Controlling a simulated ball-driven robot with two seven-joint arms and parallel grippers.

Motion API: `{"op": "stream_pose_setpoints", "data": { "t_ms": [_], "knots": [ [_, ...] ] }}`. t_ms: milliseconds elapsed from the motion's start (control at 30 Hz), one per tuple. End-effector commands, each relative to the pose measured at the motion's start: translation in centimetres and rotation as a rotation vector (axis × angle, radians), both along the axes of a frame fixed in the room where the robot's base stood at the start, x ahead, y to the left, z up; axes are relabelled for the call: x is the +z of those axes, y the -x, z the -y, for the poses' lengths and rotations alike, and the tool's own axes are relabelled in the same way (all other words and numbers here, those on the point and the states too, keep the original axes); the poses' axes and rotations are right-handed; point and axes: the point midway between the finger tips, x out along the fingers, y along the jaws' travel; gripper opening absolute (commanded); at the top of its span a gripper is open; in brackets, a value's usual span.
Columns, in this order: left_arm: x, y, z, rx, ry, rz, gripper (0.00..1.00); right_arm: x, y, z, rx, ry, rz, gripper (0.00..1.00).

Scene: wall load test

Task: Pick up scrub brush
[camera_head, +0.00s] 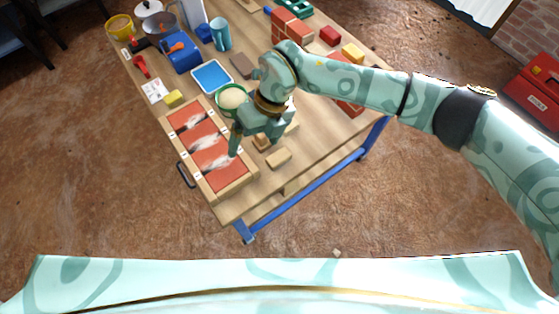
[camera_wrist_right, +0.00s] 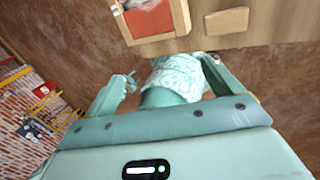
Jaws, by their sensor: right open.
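I cannot single out a scrub brush for certain. A small tan wooden block (camera_head: 278,158) lies near the front edge of the workbench, and it also shows in the right wrist view (camera_wrist_right: 227,20); no bristles can be made out. My right gripper (camera_head: 254,143) is open and empty, above the bench between the orange-red tray and this block. A second tan piece (camera_head: 262,142) is partly hidden by the gripper. In the wrist view the open fingers (camera_wrist_right: 166,70) have part of my own body behind them. My left gripper is not in view.
A wooden tray with orange-red panels (camera_head: 254,177) sits at the bench's front left. A green bowl (camera_head: 221,103), blue tray (camera_head: 212,76), yellow block (camera_head: 173,98) and red bricks (camera_head: 293,28) stand farther back. The bench (camera_head: 312,143) is bare at its front right.

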Motion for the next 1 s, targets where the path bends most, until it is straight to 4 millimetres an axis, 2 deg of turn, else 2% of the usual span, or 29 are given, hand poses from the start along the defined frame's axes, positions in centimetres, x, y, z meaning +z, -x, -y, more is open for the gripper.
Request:
{"op": "stream_pose_setpoints", "data": {
  "t_ms": [33, 100, 233, 600, 867, 1000],
  "knots": [
    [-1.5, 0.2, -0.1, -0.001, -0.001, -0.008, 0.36, -1.3, -1.2, 1.6, 0.041, 0.104, 0.075, 0.91],
    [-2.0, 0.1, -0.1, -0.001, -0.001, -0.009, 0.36, -1.4, -2.5, 3.5, 0.068, 0.218, 0.157, 0.91],
    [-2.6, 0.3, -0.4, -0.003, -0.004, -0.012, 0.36, -2.1, -3.7, 5.1, 0.08, 0.311, 0.228, 0.91],
    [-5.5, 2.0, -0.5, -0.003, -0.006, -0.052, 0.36, -10.5, -3.7, 5.1, 0.08, 0.316, 0.229, 0.91],
    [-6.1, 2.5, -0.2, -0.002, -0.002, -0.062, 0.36, -12.4, -3.8, 5.1, 0.078, 0.315, 0.234, 0.91],
    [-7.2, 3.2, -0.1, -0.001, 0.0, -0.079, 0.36, -14.4, -3.9, 5.0, 0.079, 0.314, 0.229, 0.91]
  ]
}}
